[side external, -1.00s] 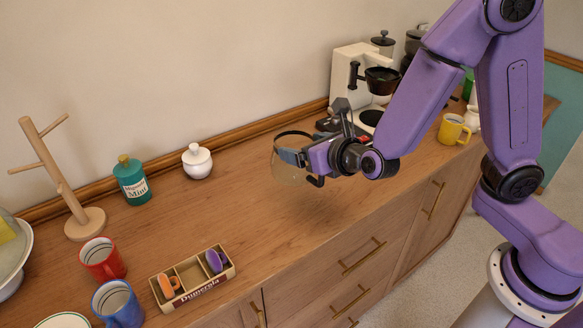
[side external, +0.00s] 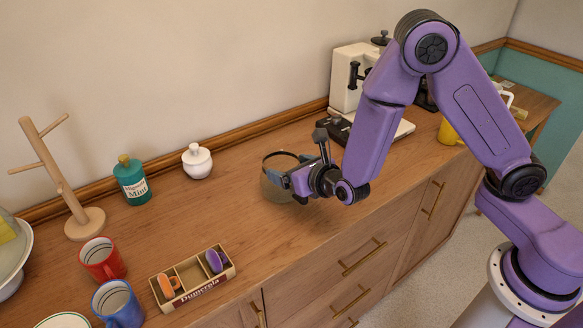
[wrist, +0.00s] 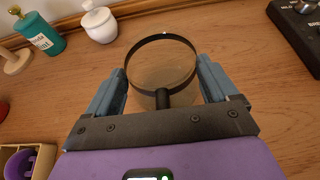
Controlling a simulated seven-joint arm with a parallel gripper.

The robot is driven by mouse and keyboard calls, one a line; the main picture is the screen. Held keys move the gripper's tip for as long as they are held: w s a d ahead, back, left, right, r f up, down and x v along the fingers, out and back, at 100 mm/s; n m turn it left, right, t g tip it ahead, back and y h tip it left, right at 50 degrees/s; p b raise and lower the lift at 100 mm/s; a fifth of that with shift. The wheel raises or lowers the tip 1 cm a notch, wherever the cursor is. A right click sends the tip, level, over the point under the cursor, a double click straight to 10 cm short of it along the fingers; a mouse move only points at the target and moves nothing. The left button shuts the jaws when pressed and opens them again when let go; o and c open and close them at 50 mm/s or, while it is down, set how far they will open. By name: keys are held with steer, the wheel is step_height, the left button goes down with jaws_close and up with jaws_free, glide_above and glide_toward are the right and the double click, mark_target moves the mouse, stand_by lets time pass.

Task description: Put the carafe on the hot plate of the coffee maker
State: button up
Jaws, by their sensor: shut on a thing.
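The glass carafe (side external: 273,191) has a dark rim band and a dark handle. In the wrist view the carafe (wrist: 160,75) sits between my fingers, its handle toward my palm. My gripper (wrist: 162,82) is shut on it, one finger on each side. In the side view my gripper (side external: 281,174) holds it upright, low over the middle of the counter; I cannot tell whether its base touches the wood. The white coffee maker (side external: 346,78) stands at the back right, apart from the carafe.
A dark control panel (wrist: 302,30) with knobs lies right of the carafe. A white lidded jar (side external: 197,162) and a teal bottle (side external: 131,181) stand left along the wall. A divided box (side external: 193,279) is at front left. A yellow mug (side external: 448,132) stands at right.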

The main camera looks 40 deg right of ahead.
steer(key=shift+f, duration=0.1)
steer(key=o, duration=1.4)
steer(key=shift+s+r, duration=0.25)
steer(key=v, duration=1.1)
steer(key=shift+s, duration=0.25)
